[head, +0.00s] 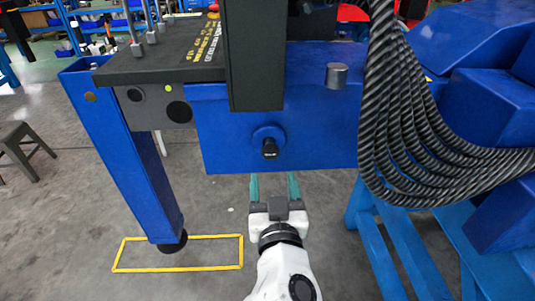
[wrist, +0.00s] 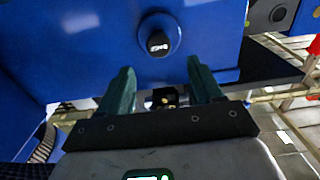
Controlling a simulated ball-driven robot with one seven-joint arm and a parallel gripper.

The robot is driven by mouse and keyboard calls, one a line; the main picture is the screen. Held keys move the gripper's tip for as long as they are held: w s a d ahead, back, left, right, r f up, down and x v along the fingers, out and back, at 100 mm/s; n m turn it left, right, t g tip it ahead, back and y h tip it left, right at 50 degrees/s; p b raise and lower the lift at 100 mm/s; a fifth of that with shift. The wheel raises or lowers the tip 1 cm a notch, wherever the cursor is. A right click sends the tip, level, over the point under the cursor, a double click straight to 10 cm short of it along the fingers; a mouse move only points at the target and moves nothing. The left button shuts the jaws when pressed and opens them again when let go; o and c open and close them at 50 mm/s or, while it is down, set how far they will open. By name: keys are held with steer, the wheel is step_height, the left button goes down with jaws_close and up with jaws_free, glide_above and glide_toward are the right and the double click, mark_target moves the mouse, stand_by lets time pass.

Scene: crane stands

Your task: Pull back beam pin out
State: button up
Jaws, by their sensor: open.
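The beam pin (head: 270,149) is a short black knob in a round blue collar on the front face of a blue beam (head: 325,140). It also shows in the wrist view (wrist: 158,43), above and beyond my fingertips. My gripper (head: 272,180) is open, with two green fingers pointing toward the beam. In the head view it sits just below the beam's lower edge, under the pin. In the wrist view the gap between the fingers (wrist: 160,75) is empty, and the fingers are apart from the pin. The pin's inner length is hidden inside the beam.
A thick bundle of black cables (head: 400,120) hangs at the right, beside blue machine parts. A dark upright post (head: 255,55) stands above the pin. A blue leg (head: 135,165) stands at the left by a yellow floor outline (head: 190,269). A stool (head: 22,145) is farther left.

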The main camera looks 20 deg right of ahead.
mark_target(271, 154)
steer(key=p+x, duration=0.1)
steer(key=x, duration=0.9)
steer(key=shift+p, duration=0.35)
jaws_close()
